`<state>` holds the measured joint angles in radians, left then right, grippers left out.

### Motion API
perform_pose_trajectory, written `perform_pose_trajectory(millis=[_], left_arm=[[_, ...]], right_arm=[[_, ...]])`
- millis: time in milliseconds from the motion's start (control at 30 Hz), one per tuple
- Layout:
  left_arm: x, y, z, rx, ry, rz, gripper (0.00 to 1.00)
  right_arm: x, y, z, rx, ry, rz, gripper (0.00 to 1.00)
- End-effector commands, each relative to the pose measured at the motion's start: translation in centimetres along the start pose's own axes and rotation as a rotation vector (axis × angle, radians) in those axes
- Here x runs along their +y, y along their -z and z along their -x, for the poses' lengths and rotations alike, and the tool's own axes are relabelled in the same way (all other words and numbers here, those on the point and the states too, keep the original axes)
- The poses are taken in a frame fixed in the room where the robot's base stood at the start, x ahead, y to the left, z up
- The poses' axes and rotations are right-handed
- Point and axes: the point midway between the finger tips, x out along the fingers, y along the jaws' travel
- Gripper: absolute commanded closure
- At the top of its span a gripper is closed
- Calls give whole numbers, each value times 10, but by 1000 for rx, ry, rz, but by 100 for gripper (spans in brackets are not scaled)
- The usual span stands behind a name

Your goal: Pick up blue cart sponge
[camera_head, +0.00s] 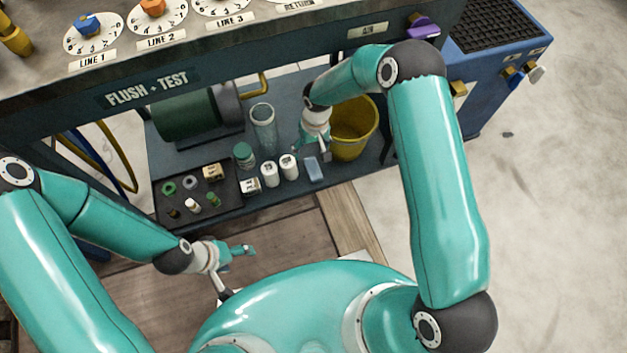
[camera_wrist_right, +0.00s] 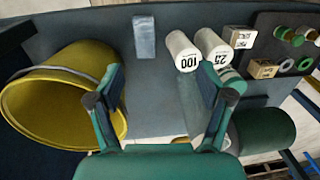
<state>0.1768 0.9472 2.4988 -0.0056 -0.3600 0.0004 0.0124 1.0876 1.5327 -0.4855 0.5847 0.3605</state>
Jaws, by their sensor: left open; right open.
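The pale blue sponge (camera_head: 314,169) lies flat near the front edge of the lower shelf, right of two white canisters. In the right wrist view the sponge (camera_wrist_right: 144,37) lies beyond the fingertips, nothing covering it. My right gripper (camera_head: 312,153) is open and empty above the shelf, just behind the sponge. Its two fingers stand apart in the wrist view (camera_wrist_right: 160,78), with the sponge ahead of the gap; no contact shows. My left gripper (camera_head: 236,270) is open and empty over the wooden floor in front of the shelf.
A yellow bucket (camera_head: 354,130) stands close to the right of my right gripper. White canisters (camera_head: 269,174), a clear cylinder (camera_head: 263,128) and a dark tray (camera_head: 172,190) of small parts stand to the left. The bench front (camera_head: 230,70) overhangs the shelf.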

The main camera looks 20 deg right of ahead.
Motion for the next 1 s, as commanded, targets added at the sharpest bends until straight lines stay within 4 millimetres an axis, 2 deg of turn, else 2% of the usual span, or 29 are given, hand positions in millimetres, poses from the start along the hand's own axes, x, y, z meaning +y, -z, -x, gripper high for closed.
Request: perform_pose_trajectory(millis=[33,133,367,800,1000], left_arm=[[-7,0,-19,1,0,0,26],[-11,0,-30,1,0,0,26],[-14,1,-39,1,0,0,26],[-22,1,-62,1,0,0,26],[-24,1,-66,1,0,0,26]], right_arm=[[5,10,-16,5,-23,0,21],[12,21,-19,7,-61,-4,21],[19,30,-32,6,-92,-10,21],[27,30,-119,6,-90,-10,21],[29,30,-133,8,-90,-10,21]])
